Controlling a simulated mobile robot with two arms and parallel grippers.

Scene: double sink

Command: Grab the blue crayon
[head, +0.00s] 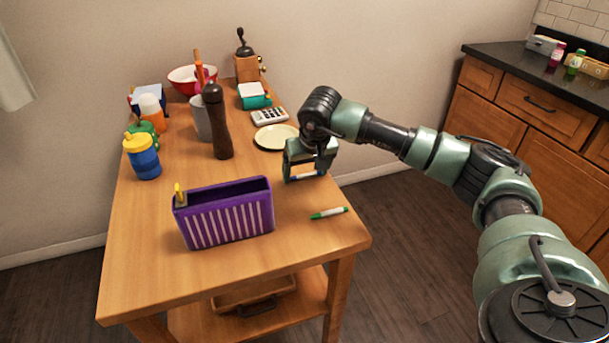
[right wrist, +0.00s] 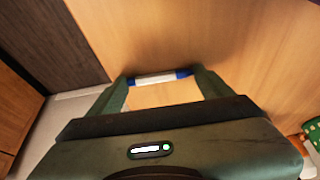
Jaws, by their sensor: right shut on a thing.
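The blue crayon (right wrist: 158,78) has blue ends and a white middle. In the right wrist view it spans the gap between the fingertips of my right gripper (right wrist: 160,84), which is shut on it. In the head view the right gripper (head: 306,176) is at the table's right edge, and the crayon (head: 305,176) shows partly between its fingers. Whether the crayon still touches the table cannot be told. My left gripper is not in view.
A green and white crayon (head: 329,213) lies nearer on the wooden table (head: 230,285). A purple striped holder (head: 228,214) stands to its left. A dark pepper mill (head: 216,125), a cream plate (head: 275,137) and a calculator (head: 269,117) stand behind. The front of the table is clear.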

